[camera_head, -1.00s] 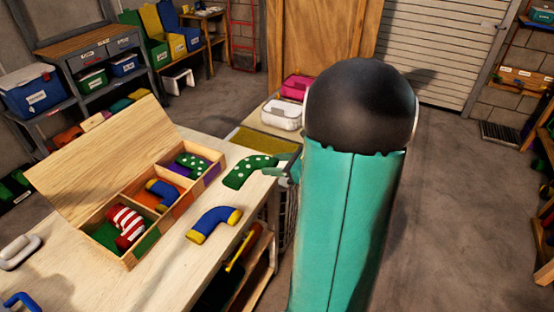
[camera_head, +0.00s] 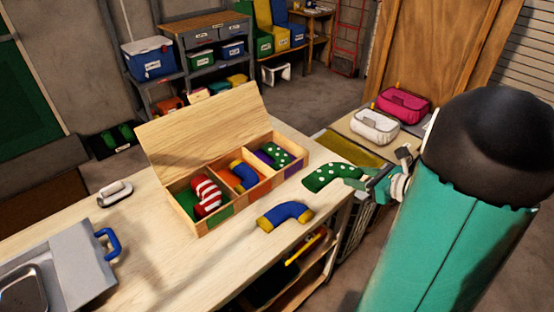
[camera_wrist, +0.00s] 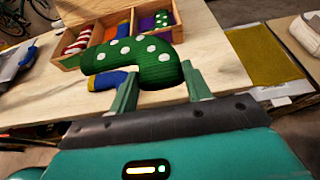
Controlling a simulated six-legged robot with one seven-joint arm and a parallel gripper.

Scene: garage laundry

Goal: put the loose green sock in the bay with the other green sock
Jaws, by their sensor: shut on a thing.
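The loose green sock with white dots (camera_head: 332,176) is in my gripper (camera_head: 366,183), above the right end of the bench; the wrist view shows the sock (camera_wrist: 140,62) across the fingers (camera_wrist: 160,88). The open wooden box (camera_head: 215,214) stands to its left with three bays in a row. The other green dotted sock (camera_head: 277,155) lies in the right bay, which has a purple lining. A blue sock with yellow ends (camera_head: 243,175) lies in the orange middle bay. A red and white striped sock (camera_head: 207,195) lies in the green left bay.
A loose blue and yellow sock (camera_head: 284,216) lies on the bench (camera_head: 150,260) in front of the box. The box's raised lid (camera_head: 200,125) stands behind the bays. A grey case with a blue handle (camera_head: 60,270) is at front left.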

